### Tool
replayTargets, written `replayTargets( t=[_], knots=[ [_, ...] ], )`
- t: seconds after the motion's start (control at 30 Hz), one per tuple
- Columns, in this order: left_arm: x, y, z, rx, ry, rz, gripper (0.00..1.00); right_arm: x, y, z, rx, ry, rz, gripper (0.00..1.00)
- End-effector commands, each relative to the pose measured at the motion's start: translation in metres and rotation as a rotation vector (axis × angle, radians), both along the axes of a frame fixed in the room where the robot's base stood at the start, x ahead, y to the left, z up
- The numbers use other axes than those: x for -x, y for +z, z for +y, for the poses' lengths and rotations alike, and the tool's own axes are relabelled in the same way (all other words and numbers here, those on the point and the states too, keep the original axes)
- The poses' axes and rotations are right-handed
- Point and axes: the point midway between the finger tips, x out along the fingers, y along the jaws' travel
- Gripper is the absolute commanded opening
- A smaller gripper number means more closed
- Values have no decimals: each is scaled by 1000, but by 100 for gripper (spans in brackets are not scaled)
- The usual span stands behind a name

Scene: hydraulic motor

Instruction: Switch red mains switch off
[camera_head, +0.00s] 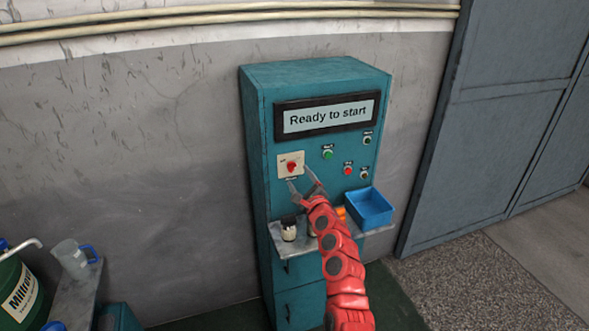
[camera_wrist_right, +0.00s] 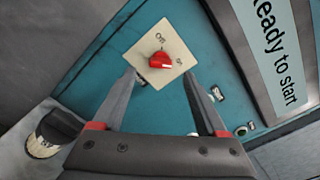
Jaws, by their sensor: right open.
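The red mains switch (camera_head: 291,167) is a small red knob on a cream square plate (camera_head: 284,174) on the front of the teal cabinet (camera_head: 262,120). In the right wrist view the red knob (camera_wrist_right: 160,61) sits on its cream plate, with "Off" and "On" marks beside it. My right gripper (camera_head: 301,178) is open just in front of the plate, its fingers spread. In the wrist view the right gripper (camera_wrist_right: 162,80) has its fingertips on either side below the knob, apart from it. My left gripper is not in view.
The cabinet display (camera_head: 325,116) reads "Ready to start". Green (camera_head: 328,154) and red (camera_head: 348,171) buttons sit right of the switch. Below, a shelf (camera_head: 283,247) holds a dark-capped bottle (camera_head: 288,229) and a blue bin (camera_head: 370,207). A green barrel (camera_head: 20,290) stands far left.

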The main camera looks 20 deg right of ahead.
Motion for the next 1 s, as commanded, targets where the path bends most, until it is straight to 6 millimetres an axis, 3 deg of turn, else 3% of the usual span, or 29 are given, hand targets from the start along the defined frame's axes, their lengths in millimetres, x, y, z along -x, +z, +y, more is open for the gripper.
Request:
replayTargets(
  t=[0.2, 0.4, 0.83, 1.0],
  knots=[
    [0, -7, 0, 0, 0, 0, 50, -30, -2, 1, 2, 1, -1, 75],
    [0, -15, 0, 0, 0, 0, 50, -47, -1, 3, 2, 3, -1, 75],
    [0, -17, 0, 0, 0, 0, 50, -53, 0, 1, 1, -2, -1, 75],
    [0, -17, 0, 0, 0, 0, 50, -53, 0, 1, 1, -2, -1, 46]
  ],
)
